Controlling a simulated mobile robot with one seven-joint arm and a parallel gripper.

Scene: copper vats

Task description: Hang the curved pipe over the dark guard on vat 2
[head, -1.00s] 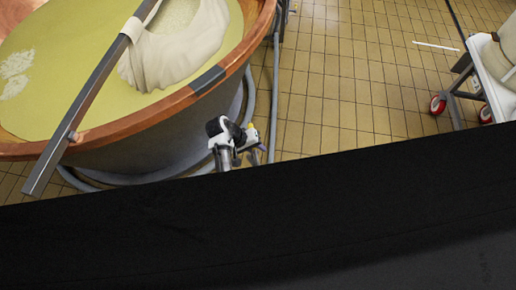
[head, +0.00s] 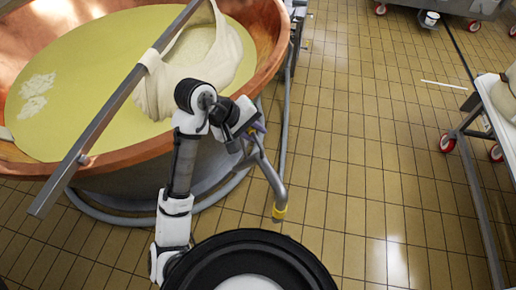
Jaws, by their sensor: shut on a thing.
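The curved pipe (head: 272,178) is grey with a yellow band near its lower end. My gripper (head: 254,132) is shut on its upper part, and the pipe hangs down in front of the vat's right side. The copper vat (head: 122,157), full of yellowish liquid, stands at the left; no number is readable on it. The pipe and gripper appear near the vat's front-right rim, but I cannot tell whether they touch it. The dark guard cannot be made out now; my arm and gripper cover that stretch of rim.
A grey bar (head: 108,112) lies across the vat, with a pale cloth (head: 160,88) draped from it. A wheeled cart (head: 478,125) stands at the right. The tiled floor between is clear.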

